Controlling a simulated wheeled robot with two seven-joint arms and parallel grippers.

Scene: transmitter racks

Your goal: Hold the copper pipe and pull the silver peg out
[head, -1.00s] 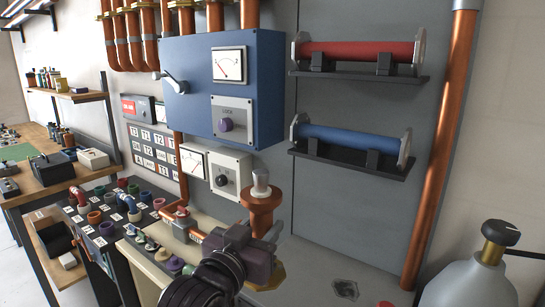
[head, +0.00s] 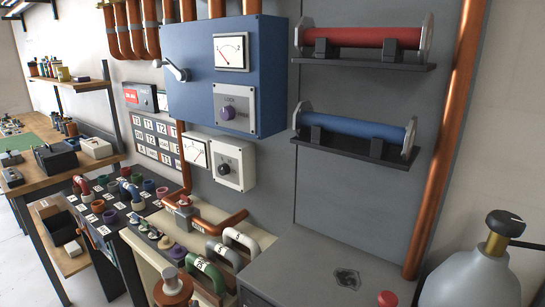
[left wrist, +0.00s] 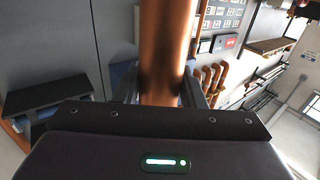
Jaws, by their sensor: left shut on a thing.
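The copper pipe (head: 172,299) shows at the bottom edge of the head view, with only its round flanged top in the picture. The silver peg (head: 173,284) stands in that top. In the left wrist view the copper pipe (left wrist: 163,40) runs up from between the fingers of my left gripper (left wrist: 163,92), which is shut on it. The silver peg cannot be made out there. My left gripper is out of the head view, below its bottom edge. My right gripper is in neither view.
Green, grey and cream bent pipes (head: 243,240) stand on the bench beside the rack. A grey cabinet top (head: 310,265) lies to their right. A blue box (head: 190,95) with a meter hangs above. A grey gas cylinder (head: 470,280) stands at the right.

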